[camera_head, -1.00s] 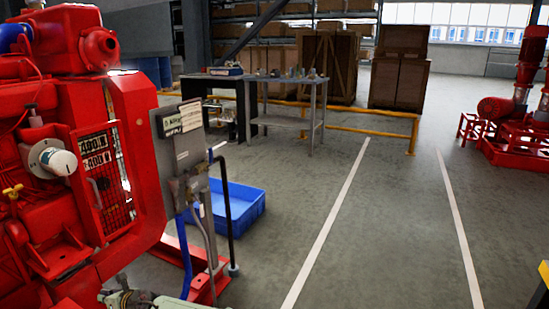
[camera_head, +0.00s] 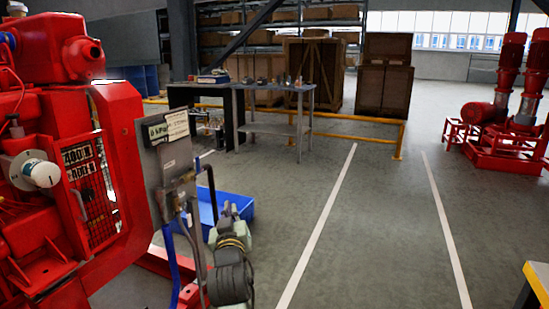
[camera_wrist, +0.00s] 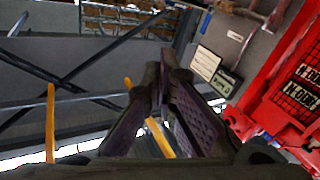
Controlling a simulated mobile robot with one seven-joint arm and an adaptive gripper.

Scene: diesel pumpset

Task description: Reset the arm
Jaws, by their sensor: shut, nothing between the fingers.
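My gripper (camera_head: 229,208) shows in the head view at the lower middle, raised in front of the blue crate and just right of the grey control box. Behind it is my dark, ribbed wrist. In the wrist view, the two dark fingers of my gripper (camera_wrist: 167,58) point up and come together at their tips with nothing between them. The fingers appear clear of the control box (camera_head: 165,150), which also shows at the upper right of the wrist view (camera_wrist: 213,70). My lower arm is mostly out of the picture.
The red diesel pumpset (camera_head: 115,150) fills the left side. The blue crate (camera_head: 245,213) lies on the floor behind my gripper. A workbench (camera_head: 275,128), a yellow rail (camera_head: 360,138) and wooden crates (camera_head: 384,90) stand farther back. Red pumps (camera_head: 500,115) stand right. The marked floor between is open.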

